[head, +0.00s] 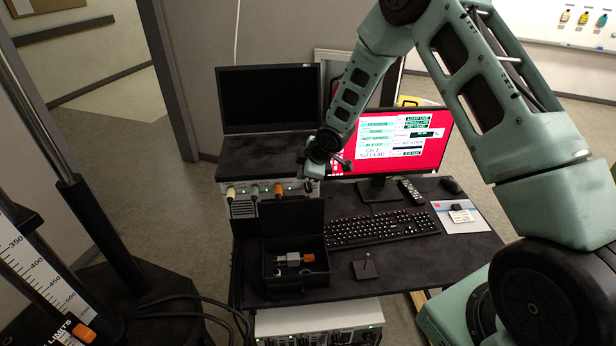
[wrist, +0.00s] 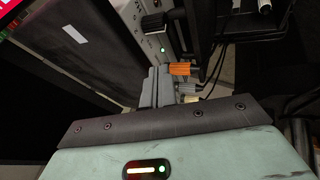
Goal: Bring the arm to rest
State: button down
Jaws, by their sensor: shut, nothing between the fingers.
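My arm (head: 365,75) reaches down from the upper right over the desk in the head view. My gripper (head: 315,172) is small there, in front of the red screen and beside the right end of the instrument unit. In the wrist view my gripper (wrist: 160,86) has its grey fingers together, with nothing seen between them. An orange plug (wrist: 180,69) sits in the instrument's front panel just past the fingertips. I cannot tell whether the fingers touch it. The same row of plugs shows in the head view, with an orange one (head: 279,190).
A black monitor (head: 268,98) stands on the instrument unit (head: 262,150). A red-screened monitor (head: 400,143), keyboard (head: 382,228) and open black box (head: 292,222) with a grey-and-orange part (head: 294,260) are on the desk. A small stand (head: 365,267) is beside the box. A test frame (head: 95,235) stands left.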

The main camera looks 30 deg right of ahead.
jog(key=s+a+r+m+g+b, duration=0.1)
jog(key=s+a+r+m+b, duration=0.15)
jog(key=s+a+b, duration=0.4)
jog(key=s+a+r+m+g+b, duration=0.1)
jog(key=s+a+r+g+b, duration=0.15)
jog(key=s+a, duration=0.7)
jog(key=s+f+m+g+h+b, duration=0.1)
jog(key=s+b, duration=0.6)
jog(key=s, duration=1.8)
jog(key=shift+s+d+m+g+h, duration=0.3)
jog(key=shift+s+d+m+g, duration=0.15)
jog(key=shift+g, duration=0.3)
